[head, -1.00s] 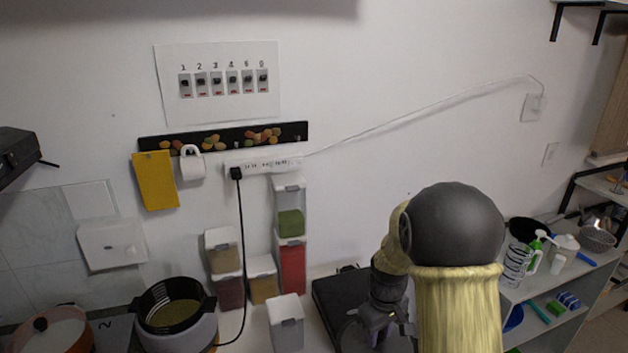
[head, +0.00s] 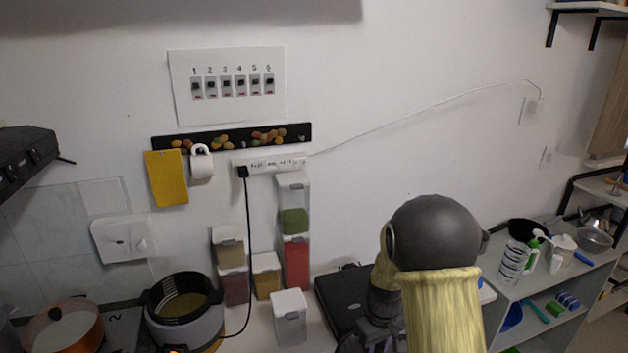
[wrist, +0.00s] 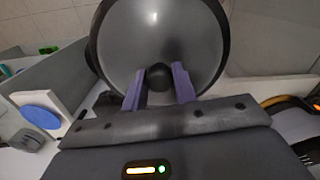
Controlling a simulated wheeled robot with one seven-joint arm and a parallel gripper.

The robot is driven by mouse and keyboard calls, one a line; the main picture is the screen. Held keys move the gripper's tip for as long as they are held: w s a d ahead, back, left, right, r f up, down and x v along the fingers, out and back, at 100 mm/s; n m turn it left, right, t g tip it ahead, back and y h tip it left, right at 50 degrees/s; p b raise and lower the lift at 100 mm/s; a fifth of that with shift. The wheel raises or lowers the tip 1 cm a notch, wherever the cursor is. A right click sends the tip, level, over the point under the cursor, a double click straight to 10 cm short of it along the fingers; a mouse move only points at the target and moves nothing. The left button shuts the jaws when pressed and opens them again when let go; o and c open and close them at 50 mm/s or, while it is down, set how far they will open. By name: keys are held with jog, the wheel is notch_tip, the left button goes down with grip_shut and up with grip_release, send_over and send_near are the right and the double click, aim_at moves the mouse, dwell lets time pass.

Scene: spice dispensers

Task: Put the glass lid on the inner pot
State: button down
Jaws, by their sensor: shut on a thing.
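The glass lid (wrist: 158,35) fills the upper middle of the wrist view, a round clear pane with a dark rim. My gripper (wrist: 158,88) is shut on its black knob (wrist: 159,75), one purple finger on each side. In the head view my gripper is low, right of centre, largely cut off by the bottom edge, and the lid cannot be made out there. The inner pot (head: 182,304) is dark inside and sits in a round grey cooker (head: 190,333) at the lower left, apart from my gripper. Its top is uncovered.
An orange pot (head: 88,332) stands left of the cooker. A white-lidded canister (head: 289,322) and several stacked spice containers (head: 295,262) stand between the cooker and my arm. A black flat appliance (head: 335,300) lies beside my arm. A shelf (head: 545,290) stands at right.

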notch_tip(320, 180, down, 16)
jog(key=s+m, duration=0.1)
jog(key=m, duration=0.4)
jog(key=shift+d, duration=0.35)
jog(key=shift+w+r+m, duration=0.1)
jog(key=shift+r+m, duration=0.1)
jog(key=shift+m, duration=0.1)
